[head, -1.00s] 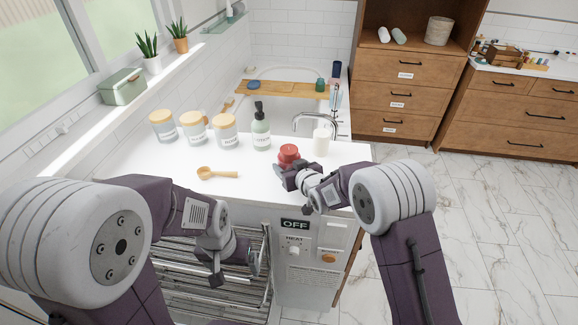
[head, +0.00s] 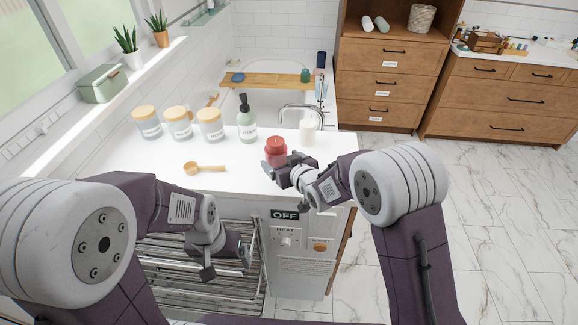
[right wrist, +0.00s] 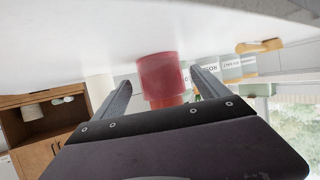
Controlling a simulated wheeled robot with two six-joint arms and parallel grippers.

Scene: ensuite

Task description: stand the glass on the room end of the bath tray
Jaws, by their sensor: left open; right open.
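I cannot pick out a clear drinking glass for certain. A red jar-like vessel (head: 276,150) stands on the white counter (head: 240,180); it also shows in the right wrist view (right wrist: 162,75). My right gripper (head: 270,168) is open at its near side, low over the counter. In the right wrist view the open fingers (right wrist: 161,80) point at the red vessel, which appears between them; contact cannot be told. The wooden bath tray (head: 265,81) spans the bath at the back, with a blue item and a green vessel on it. My left gripper (head: 226,263) is open and empty before the rack.
A green pump bottle (head: 246,122), several lidded jars (head: 210,127) and a wooden scoop (head: 205,168) stand or lie left of the red vessel. A white cylinder (head: 308,132) and the tap (head: 300,108) are behind it, right. Open floor (head: 480,210) lies right.

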